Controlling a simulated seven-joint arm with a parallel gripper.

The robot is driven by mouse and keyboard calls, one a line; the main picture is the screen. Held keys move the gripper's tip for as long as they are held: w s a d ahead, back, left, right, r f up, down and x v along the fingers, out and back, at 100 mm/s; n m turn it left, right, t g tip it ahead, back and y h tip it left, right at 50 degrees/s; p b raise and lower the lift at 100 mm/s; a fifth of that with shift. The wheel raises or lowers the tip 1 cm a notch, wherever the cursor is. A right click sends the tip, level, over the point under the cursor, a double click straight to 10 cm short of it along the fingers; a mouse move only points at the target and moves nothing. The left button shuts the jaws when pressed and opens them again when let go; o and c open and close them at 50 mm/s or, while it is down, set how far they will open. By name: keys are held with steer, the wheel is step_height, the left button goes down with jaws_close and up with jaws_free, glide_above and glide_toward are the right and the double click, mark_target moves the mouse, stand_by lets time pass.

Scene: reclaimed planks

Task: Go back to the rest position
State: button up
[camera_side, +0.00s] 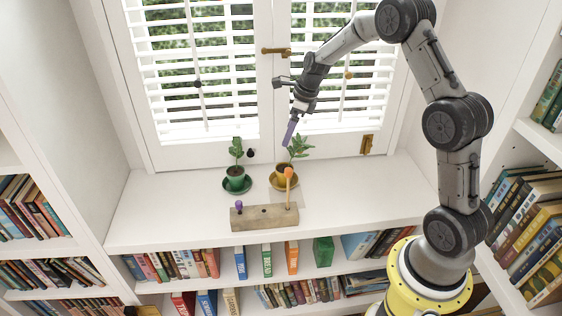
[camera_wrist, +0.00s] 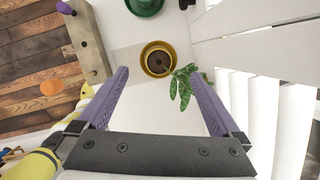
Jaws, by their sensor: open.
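My gripper (camera_side: 289,140) hangs above the white sill with its purple fingers pointing down. In the wrist view my gripper (camera_wrist: 158,75) has its two fingers wide apart, with nothing held between them. Below it a yellow pot (camera_wrist: 147,50) with dark soil is seen from above, and green leaves (camera_wrist: 184,84) show near the right finger. In the side view the yellow pot (camera_side: 277,178) stands on a yellow saucer (camera_side: 274,186), and the leafy plant (camera_side: 299,146) rises close to my fingertips. I cannot tell whether they touch.
A green pot (camera_side: 235,172) with a plant stands on a green saucer to the left. A wooden block (camera_side: 262,218) in front holds a purple knob (camera_side: 239,205) and an orange-topped stick (camera_side: 288,173). Shuttered windows (camera_side: 190,70) stand behind. The sill's left is clear.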

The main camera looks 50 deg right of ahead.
steer(key=s+a+r+n+t, duration=0.1)
steer(key=a+r+n, duration=0.1)
steer(key=a+r, duration=0.35)
steer(key=s+a+r+n+t, duration=0.1)
steer(key=a+r, duration=0.1)
steer(key=r, duration=0.6)
steer(key=s+a+r+n+t, duration=0.1)
steer(key=s+a+r+n, duration=0.55)
steer(key=s+r, duration=0.2)
steer(key=s+a+n, duration=0.4)
steer(key=s+n, duration=0.4)
steer(key=s, duration=0.4)
steer(key=s+d+f+n+h, duration=0.1)
steer(key=s+f+n, duration=0.5)
steer(key=s+n, duration=0.3)
steer(key=shift+s+n+g, duration=0.35)
steer(key=shift+n+g, duration=0.05)
steer(key=shift+n, duration=1.65)
